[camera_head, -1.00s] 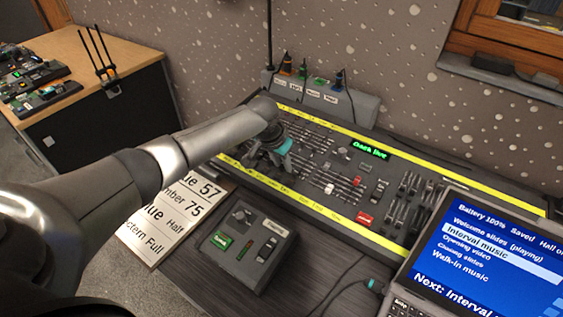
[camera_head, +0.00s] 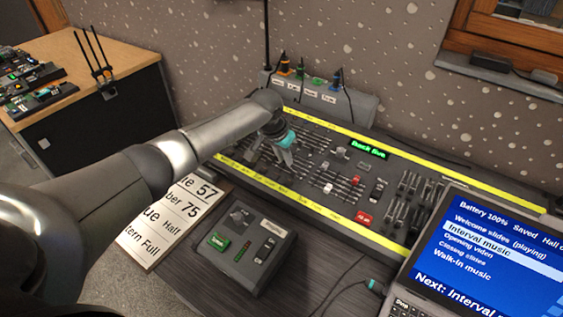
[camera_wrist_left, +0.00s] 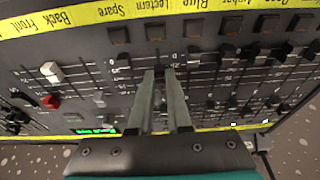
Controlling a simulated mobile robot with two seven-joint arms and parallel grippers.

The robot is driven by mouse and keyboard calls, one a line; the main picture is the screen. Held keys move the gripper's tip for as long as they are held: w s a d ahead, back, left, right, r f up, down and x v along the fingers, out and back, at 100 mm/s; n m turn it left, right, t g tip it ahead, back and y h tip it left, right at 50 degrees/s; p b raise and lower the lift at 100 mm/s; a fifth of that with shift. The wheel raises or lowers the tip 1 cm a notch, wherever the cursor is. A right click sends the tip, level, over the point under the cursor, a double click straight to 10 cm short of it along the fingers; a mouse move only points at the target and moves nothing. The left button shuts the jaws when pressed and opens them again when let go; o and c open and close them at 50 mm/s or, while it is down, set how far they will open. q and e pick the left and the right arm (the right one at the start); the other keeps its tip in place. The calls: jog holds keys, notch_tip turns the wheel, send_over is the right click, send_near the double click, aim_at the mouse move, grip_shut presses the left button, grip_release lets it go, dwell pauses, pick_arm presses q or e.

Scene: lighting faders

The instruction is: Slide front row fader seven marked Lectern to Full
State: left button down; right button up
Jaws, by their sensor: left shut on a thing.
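The lighting desk (camera_head: 330,180) lies in the middle of the head view, with rows of sliding faders. My left gripper (camera_head: 270,163) is over the left part of its front faders, fingers pointing down. In the left wrist view, my gripper (camera_wrist_left: 165,71) has its fingertips closed around a dark fader knob, mostly hidden between them. The knob is in line with the Lectern label (camera_wrist_left: 155,33) on the yellow strip and the dark button below that label. The exact scale mark at the knob is too small to read. My right gripper is not in view.
A laptop (camera_head: 470,250) stands at the right. A small control box (camera_head: 240,243) and a white cue board (camera_head: 172,222) lie before the desk. A white knob (camera_wrist_left: 52,71) and a red button (camera_wrist_left: 50,102) show left of my fingers. Neighbouring faders are close.

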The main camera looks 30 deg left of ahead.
aim_at(294, 154)
pick_arm(q)
jog(key=shift+w+d+r+b, duration=0.1)
jog(key=shift+w+d+b, duration=0.05)
jog(key=shift+w+b, duration=0.8)
jog(key=shift+w+d+b, duration=0.1)
jog(key=shift+w+b, duration=0.7)
jog(key=shift+w, duration=0.2)
jog(key=c, duration=1.1)
grip_release()
jog(key=shift+r, duration=0.15)
jog(key=shift+r+p, duration=1.2)
jog(key=shift+p, duration=0.35)
